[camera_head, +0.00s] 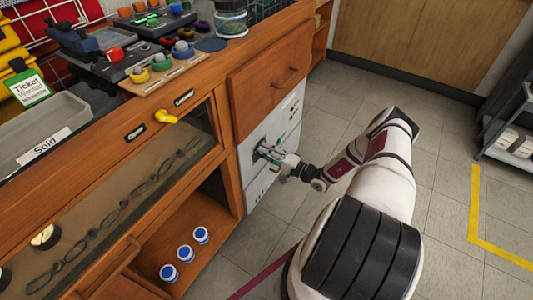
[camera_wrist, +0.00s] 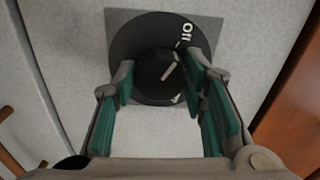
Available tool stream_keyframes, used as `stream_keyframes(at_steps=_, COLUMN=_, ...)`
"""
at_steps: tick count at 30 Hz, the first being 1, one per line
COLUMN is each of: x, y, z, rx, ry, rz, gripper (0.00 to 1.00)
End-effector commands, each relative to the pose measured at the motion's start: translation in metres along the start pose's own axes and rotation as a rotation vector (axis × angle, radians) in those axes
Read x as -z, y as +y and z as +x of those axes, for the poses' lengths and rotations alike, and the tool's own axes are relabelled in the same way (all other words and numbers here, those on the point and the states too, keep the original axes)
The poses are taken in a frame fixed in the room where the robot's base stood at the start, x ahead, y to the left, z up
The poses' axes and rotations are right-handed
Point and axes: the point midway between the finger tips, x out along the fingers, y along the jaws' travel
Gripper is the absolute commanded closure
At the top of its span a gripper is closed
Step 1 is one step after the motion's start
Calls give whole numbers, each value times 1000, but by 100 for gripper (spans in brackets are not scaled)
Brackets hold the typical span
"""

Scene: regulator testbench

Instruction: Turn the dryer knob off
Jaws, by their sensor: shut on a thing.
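The dryer knob (camera_wrist: 158,73) is round and black, on a larger dark dial against a square grey plate. A white "Off" label (camera_wrist: 186,34) is on the dial's upper right. The white pointer line on the knob slants up and right, roughly towards that label. My gripper (camera_wrist: 160,77) has its green-padded fingers on either side of the knob, shut on it. In the head view, my gripper (camera_head: 272,156) is at the front of the white dryer (camera_head: 287,122) under the counter; the knob is mostly hidden there.
A wooden drawer (camera_head: 275,80) is above the dryer. An open shelf with several blue-white jars (camera_head: 185,252) is at its left. The counter holds a wooden board with coloured knobs (camera_head: 165,70) and a grey tray (camera_head: 40,125).

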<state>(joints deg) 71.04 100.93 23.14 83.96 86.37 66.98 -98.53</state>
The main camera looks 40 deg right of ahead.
Motion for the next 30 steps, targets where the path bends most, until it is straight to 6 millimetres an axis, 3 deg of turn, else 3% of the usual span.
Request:
stream_keyframes(at_steps=7, x=-1, y=1, z=0, rx=-3, ry=-2, rz=-1, gripper=89)
stream_keyframes(at_steps=8, x=-1, y=1, z=0, rx=-3, ry=-2, rz=-1, gripper=59)
stream_keyframes(at_steps=10, x=-1, y=1, z=0, rx=-3, ry=-2, rz=-1, gripper=43)
stream_keyframes(at_steps=11, x=-1, y=1, z=0, rx=-3, ry=-2, rz=-1, gripper=41)
stream_keyframes(at_steps=23, x=0, y=1, z=-6, rx=-2, ry=0, rz=0, gripper=41)
stream_keyframes(at_steps=30, x=1, y=1, z=-47, rx=-3, ry=3, rz=0, gripper=41)
